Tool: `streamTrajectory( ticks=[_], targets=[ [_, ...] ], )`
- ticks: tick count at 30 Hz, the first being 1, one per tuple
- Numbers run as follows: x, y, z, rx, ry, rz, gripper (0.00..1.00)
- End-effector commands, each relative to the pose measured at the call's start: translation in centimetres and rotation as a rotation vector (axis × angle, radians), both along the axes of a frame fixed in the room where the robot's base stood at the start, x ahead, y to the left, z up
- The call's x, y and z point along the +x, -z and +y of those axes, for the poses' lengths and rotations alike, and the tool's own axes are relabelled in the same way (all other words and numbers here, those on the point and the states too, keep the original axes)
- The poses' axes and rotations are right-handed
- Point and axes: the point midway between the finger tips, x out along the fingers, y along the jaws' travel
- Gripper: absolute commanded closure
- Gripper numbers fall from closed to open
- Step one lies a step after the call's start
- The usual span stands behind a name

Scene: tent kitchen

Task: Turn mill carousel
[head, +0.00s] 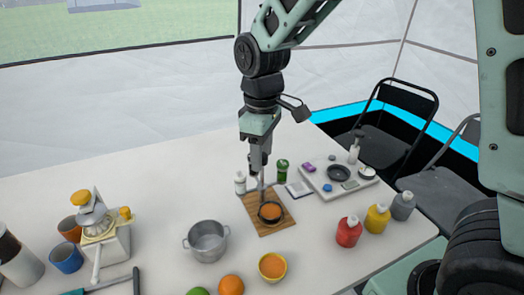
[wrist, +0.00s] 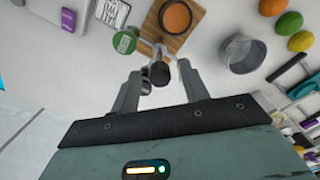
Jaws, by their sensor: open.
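My gripper (head: 258,172) points down behind the wooden board in the head view. In the wrist view its fingers (wrist: 159,69) are apart, with a dark-topped upright piece (wrist: 160,73) between them; I cannot tell whether they touch it. This looks like part of the mill group. A green-topped mill (head: 282,170) stands right of the gripper, and its green cap shows left of the fingers in the wrist view (wrist: 125,41). A white mill or bottle (head: 240,183) stands left of the gripper in the head view. The carousel's base is hidden.
A wooden board (head: 251,207) with a small pan (head: 270,212) of orange contents lies just in front. A metal pot (head: 207,241) stands to the left. A grey tray (head: 325,190) and red, yellow and grey bottles (head: 348,231) are on the right. The table's back left is clear.

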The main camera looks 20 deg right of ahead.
Motion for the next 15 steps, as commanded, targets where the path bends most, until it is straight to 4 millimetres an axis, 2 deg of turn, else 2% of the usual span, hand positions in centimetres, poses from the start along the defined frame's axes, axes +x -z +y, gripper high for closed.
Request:
streamTrajectory(
  ticks=[1,5,6,15],
  targets=[
    [0.0,-0.02,0.0,0.0,0.0,0.0,0.61],
    [0.0,-0.03,0.0,0.0,0.0,0.0,0.97],
    [0.0,-0.03,0.0,0.0,0.0,0.0,1.0],
    [0.01,-0.13,-0.05,-0.001,-0.025,0.001,1.0]
  ],
)
